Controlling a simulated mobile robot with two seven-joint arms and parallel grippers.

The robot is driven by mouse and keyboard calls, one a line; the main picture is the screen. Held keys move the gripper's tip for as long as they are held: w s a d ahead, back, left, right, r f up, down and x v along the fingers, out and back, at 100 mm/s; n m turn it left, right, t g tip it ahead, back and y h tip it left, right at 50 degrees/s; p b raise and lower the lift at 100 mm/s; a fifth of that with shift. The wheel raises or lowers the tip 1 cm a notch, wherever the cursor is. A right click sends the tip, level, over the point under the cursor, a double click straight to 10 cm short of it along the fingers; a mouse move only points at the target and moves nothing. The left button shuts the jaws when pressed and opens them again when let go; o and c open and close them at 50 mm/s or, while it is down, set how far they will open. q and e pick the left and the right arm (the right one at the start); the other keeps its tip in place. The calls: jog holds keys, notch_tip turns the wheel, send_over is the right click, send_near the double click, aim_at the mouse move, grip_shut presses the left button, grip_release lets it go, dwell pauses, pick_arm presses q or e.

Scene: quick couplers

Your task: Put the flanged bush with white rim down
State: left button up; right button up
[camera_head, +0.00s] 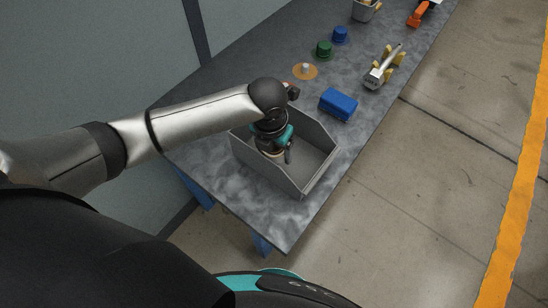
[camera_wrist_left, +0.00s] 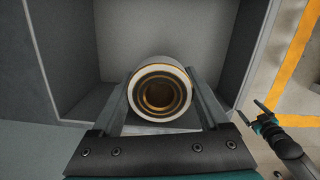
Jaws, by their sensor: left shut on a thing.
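The flanged bush with white rim (camera_wrist_left: 160,92) is between the fingers of my left gripper (camera_wrist_left: 163,112), with its round opening facing the wrist camera. It has a pale rim and a brown-gold stepped bore. In the head view my left gripper (camera_head: 275,152) points down inside the grey open bin (camera_head: 313,183), at its left part. The gripper hides most of the bush there. I cannot tell whether the bush touches the bin floor.
A blue block (camera_head: 338,104) lies just behind the bin. An orange disc with a white peg (camera_head: 305,71), a green part (camera_head: 323,50), a blue part (camera_head: 340,35) and a grey tool on yellow supports (camera_head: 381,70) stand farther back. The bin's right part is empty.

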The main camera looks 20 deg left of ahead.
pick_arm(q)
jog(key=shift+f+b, duration=0.35)
jog(key=shift+f, duration=1.5)
jog(key=o, duration=1.5)
jog(key=shift+f, duration=0.15)
jog(key=r+p, duration=0.1)
jog(key=r, duration=0.3)
jog(key=s+r+p, duration=0.1)
jog(key=r, duration=0.7)
jog(key=shift+s+a+r+p, duration=0.15)
jog(key=shift+s+p, duration=0.1)
jog(key=shift+p, duration=0.15)
